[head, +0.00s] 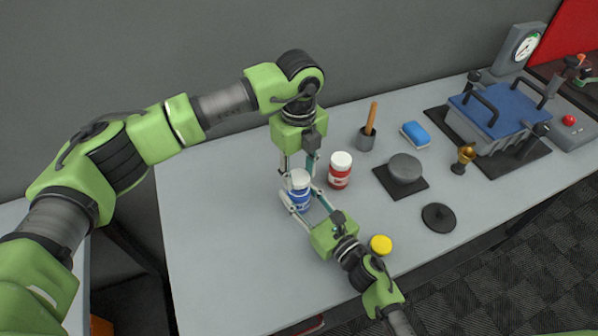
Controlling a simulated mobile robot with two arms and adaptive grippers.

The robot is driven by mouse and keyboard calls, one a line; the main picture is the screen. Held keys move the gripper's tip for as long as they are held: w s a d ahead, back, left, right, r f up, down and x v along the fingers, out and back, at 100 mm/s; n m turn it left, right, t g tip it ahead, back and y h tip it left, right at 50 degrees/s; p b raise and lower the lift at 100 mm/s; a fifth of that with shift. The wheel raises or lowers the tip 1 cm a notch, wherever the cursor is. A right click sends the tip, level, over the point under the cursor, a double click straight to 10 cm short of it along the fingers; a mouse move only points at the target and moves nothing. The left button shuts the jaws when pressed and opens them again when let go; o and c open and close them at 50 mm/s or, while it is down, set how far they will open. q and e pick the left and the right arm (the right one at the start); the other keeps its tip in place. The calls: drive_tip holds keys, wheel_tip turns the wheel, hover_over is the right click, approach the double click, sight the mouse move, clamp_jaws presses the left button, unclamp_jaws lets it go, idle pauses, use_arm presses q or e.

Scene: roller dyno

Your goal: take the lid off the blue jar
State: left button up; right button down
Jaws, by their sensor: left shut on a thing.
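The blue jar (299,200) stands upright on the grey bench, with a white lid (299,177) on top. My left gripper (299,170) comes down from above, its fingers shut on the white lid. My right gripper (300,194) reaches in low from the front right, one finger on each side of the jar's body. Whether its fingers press on the jar or stand slightly apart cannot be told. The fingers hide parts of the jar's sides.
A red jar with white lid (340,171) stands close to the right. Further right are a cup with a wooden handle (366,138), a blue sponge (415,134), a grey disc (405,168) and a black lid (438,217). A yellow-topped object (381,244) is near my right arm. The bench's left is clear.

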sight(299, 177)
use_arm(q)
drive_tip(key=shift+r, duration=2)
use_arm(e)
drive_tip(key=c, duration=1.2)
unclamp_jaws()
drive_tip(key=shift+c, duration=0.2)
drive_tip(key=shift+s, duration=0.1)
